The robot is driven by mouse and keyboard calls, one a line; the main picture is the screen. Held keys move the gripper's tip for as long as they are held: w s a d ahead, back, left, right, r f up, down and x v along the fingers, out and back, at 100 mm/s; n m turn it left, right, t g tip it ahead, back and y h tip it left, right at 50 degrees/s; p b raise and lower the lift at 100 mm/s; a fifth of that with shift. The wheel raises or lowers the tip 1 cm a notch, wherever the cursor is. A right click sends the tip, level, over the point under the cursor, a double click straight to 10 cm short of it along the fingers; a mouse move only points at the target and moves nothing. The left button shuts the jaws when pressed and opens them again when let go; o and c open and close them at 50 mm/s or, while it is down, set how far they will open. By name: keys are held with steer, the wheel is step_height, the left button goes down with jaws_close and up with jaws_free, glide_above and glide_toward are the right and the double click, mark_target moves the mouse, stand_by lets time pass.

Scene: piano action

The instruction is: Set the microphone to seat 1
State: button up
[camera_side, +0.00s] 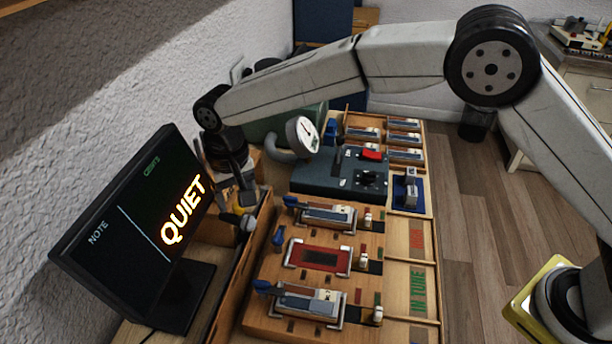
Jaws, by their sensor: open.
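My gripper (238,198) points down behind the right edge of the screen, over the long wooden ledge left of the board. Its fingers are open. A small yellow piece with a pale rounded head (247,223) is just below the fingertips; it may be the microphone, but it is too small to be sure. Whether the fingers touch it cannot be told. The wooden board (393,262) has three stations in a column. The far station (328,214) and near station (310,303) hold grey blocks with blue ends. The middle station (318,258) shows a bare red bed. No seat number is readable.
A black screen (135,235) reading "NOTE" and "QUIET" stands close left of my gripper. A dark control box (325,175) with a red switch and a round gauge (302,134) stands behind the board. A compartmented wooden tray (383,121) of blocks lies farther back.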

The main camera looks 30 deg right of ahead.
steer(key=shift+f, duration=0.85)
jaws_close()
stand_by(0.9)
